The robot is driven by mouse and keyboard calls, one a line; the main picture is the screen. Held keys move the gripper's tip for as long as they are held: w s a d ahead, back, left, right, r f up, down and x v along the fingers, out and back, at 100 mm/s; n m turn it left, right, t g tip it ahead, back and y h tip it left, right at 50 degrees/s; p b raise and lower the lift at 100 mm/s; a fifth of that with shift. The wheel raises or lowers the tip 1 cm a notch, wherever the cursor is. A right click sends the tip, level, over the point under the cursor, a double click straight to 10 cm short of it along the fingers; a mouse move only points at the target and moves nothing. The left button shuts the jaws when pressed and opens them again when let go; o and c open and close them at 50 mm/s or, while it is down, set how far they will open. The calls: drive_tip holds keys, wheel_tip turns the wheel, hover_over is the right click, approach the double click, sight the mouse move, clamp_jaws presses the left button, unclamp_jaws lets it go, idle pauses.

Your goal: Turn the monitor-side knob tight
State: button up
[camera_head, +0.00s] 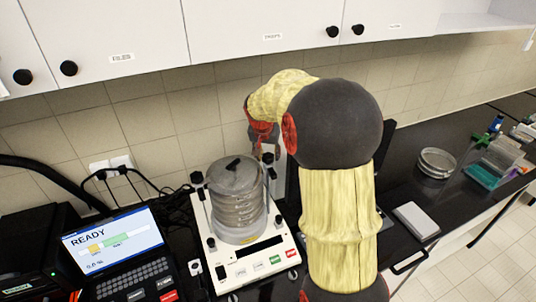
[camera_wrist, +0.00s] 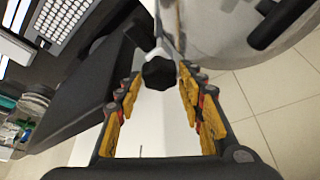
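The sieve shaker (camera_head: 262,270) stands on the black bench in the head view, with a round stack of metal sieves (camera_head: 238,205) under a lid. A black clamp knob (camera_head: 196,178) tops the post left of the stack. The other clamp knob (camera_head: 268,158) is at the stack's right rear, partly hidden by my gripper (camera_head: 266,145). In the wrist view this faceted black knob (camera_wrist: 159,73) sits on a pale post between the tips of my gripper (camera_wrist: 161,79). The yellow-padded fingers are apart, with visible gaps on both sides of the knob.
A screen reading READY (camera_head: 115,240) stands left of the shaker. A dark panel (camera_wrist: 95,80) lies close to my left finger in the wrist view. Round dishes (camera_head: 436,162) and a grey box (camera_head: 416,220) are to the right. White cabinets (camera_head: 230,30) hang above.

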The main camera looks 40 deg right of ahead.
drive_tip(key=c, duration=0.8)
drive_tip(key=shift+n, duration=0.4)
drive_tip(key=shift+n+t+y, duration=0.3)
drive_tip(key=shift+n+t, duration=0.2)
drive_tip(key=shift+n, duration=0.6)
drive_tip(key=n+y+b, duration=0.1)
drive_tip(key=n, duration=0.2)
drive_tip(key=shift+d+f+n+t, duration=0.1)
drive_tip(key=shift+n+t, duration=0.2)
drive_tip(key=n+y+b, duration=0.1)
drive_tip(key=n+b, duration=0.1)
drive_tip(key=n, duration=0.1)
drive_tip(key=n+y+b, duration=0.2)
drive_tip(key=n, duration=0.1)
drive_tip(key=shift+b, duration=0.3)
drive_tip(key=n, duration=0.2)
drive_tip(key=n+y+b, duration=0.1)
drive_tip(key=n, duration=0.2)
drive_tip(key=shift+g+y, duration=0.3)
drive_tip(key=shift+g, duration=0.1)
drive_tip(key=shift+n, duration=0.3)
